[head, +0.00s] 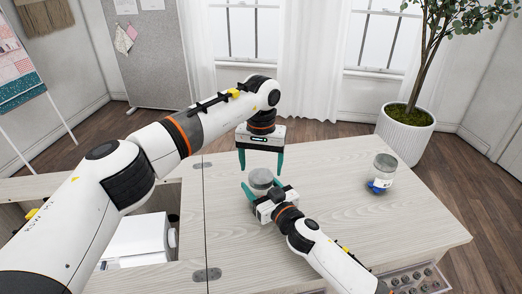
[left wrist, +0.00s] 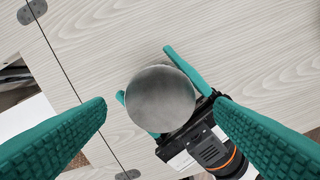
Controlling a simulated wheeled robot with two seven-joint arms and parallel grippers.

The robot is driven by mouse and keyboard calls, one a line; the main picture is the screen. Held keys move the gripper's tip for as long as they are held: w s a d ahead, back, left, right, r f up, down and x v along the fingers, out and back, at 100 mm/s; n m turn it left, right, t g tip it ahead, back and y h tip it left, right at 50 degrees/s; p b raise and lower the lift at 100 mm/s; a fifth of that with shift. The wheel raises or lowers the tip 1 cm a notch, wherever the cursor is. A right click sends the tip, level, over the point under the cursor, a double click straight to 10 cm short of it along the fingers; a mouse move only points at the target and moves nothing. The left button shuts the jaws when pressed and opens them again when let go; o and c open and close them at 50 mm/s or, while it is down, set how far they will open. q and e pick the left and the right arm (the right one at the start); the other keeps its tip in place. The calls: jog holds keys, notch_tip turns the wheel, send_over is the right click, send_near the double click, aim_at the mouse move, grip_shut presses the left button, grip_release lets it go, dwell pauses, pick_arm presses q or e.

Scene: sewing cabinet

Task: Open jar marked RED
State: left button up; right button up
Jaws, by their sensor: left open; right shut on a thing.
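A jar with a grey metal lid (head: 261,177) stands on the wooden table, and its round lid also shows from above in the left wrist view (left wrist: 160,98). My right gripper (head: 262,187) is shut on this jar, with teal fingers on either side of it. My left gripper (head: 261,162) is open and points down above and behind the jar; its teal fingers frame the lid in the left wrist view (left wrist: 160,125). No mark on the held jar is readable.
The wooden table (head: 330,220) is clear around the jars. At the left, an open recess holds a white sewing machine (head: 138,238). A drawer with several small round items (head: 415,280) is at the front right. A potted plant (head: 405,130) stands behind the table.

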aim_at(261, 177)
pick_arm(q)
jog(key=shift+f, duration=1.4)
jog(key=shift+c, duration=0.6)
jog(key=c, duration=0.9)
